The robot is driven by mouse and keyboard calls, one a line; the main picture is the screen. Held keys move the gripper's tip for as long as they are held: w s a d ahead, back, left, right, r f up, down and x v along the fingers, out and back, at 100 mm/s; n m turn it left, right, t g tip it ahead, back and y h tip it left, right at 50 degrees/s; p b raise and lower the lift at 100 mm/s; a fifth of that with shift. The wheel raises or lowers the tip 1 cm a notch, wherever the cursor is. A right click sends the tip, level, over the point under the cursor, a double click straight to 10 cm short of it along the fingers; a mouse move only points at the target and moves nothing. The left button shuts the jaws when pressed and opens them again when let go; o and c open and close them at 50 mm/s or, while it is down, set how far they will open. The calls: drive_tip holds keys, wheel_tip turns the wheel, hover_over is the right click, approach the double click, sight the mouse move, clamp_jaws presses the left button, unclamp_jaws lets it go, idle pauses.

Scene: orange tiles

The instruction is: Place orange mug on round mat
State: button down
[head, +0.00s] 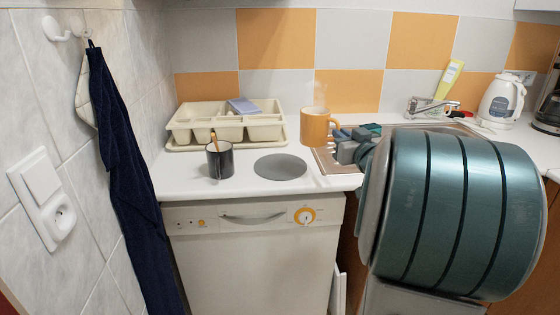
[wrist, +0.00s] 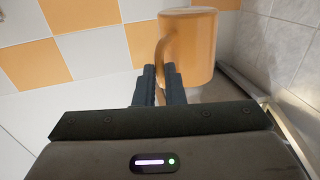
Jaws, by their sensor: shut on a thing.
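The orange mug (head: 314,127) is upright in the head view, with its handle toward my gripper (head: 343,140). My gripper is shut on the mug's handle. In the wrist view the mug (wrist: 190,45) fills the top middle, and the two dark fingers of my gripper (wrist: 160,75) close on its handle. The mug looks raised above the counter, near the sink's left edge. The round grey mat (head: 280,167) lies bare on the white counter, to the left of and nearer than the mug.
A dark mug (head: 220,160) with something sticking out stands left of the mat. A cream tray (head: 226,125) with compartments and a blue item sits behind. The sink (head: 325,160), faucet (head: 432,107) and white kettle (head: 500,102) are to the right. A dark blue cloth (head: 125,170) hangs left.

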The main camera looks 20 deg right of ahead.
drive_tip(key=shift+w+a+f+b, duration=0.55)
drive_tip(key=shift+w+a+f, duration=0.45)
drive_tip(key=shift+w+f, duration=0.7)
drive_tip(key=shift+w+a+f+b, duration=0.5)
drive_tip(key=shift+w+a+f, duration=0.5)
drive_tip(key=shift+w+f, duration=0.75)
drive_tip(key=shift+w+a+f+b, duration=0.55)
drive_tip(key=shift+w+a+f, duration=0.45)
drive_tip(key=shift+w+f, duration=0.7)
drive_tip(key=shift+s+f, duration=0.2)
drive_tip(key=shift+f, duration=0.15)
drive_tip(key=c, duration=1.5)
unclamp_jaws()
